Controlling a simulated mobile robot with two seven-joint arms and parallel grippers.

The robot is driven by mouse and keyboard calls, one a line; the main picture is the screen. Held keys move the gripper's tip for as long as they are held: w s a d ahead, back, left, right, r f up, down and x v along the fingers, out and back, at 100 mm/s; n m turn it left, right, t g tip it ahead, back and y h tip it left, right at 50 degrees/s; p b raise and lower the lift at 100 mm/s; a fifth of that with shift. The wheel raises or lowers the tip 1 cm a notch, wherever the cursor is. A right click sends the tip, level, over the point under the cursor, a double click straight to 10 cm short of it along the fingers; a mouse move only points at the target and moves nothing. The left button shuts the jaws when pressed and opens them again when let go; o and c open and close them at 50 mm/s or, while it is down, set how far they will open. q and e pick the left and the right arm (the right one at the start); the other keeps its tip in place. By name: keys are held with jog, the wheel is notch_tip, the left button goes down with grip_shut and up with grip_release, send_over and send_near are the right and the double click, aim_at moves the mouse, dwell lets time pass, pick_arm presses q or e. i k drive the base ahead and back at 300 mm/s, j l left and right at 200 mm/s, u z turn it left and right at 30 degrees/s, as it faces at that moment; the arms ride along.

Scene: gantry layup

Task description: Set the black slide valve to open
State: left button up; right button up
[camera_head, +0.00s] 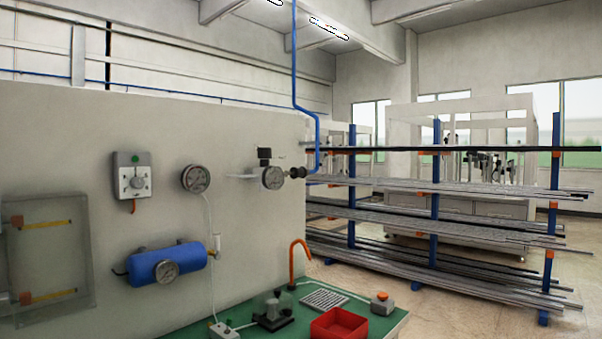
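A small black fitting (297,172) sits at the end of the blue pipe (294,60), right of a round gauge (271,178) on the wall panel. A black block (264,153) stands just above that gauge. I cannot tell for certain which of these is the black slide valve, and its open or shut position is too small to read. Neither of my grippers is in view.
The wall panel also bears a white dial box (132,176), another gauge (196,179), a blue tank (170,265) and a clear-fronted box (46,250). Below, a green bench (376,311) holds a red tray (339,326). A pipe rack (435,215) stands right.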

aim_at(301, 172)
jog(key=i+l, duration=0.2)
jog(key=l, duration=0.15)
jog(key=i+l+u, duration=0.15)
jog(key=l, duration=0.2)
jog(key=i+l, duration=0.25)
jog(key=i+l+u, duration=0.15)
jog(key=l, duration=0.3)
jog(key=i+l, duration=0.2)
jog(key=l, duration=0.2)
jog(key=i+l+u, duration=0.15)
jog(key=l, duration=0.2)
jog(key=i+l, duration=0.15)
jog(key=l, duration=0.25)
jog(key=u, duration=0.05)
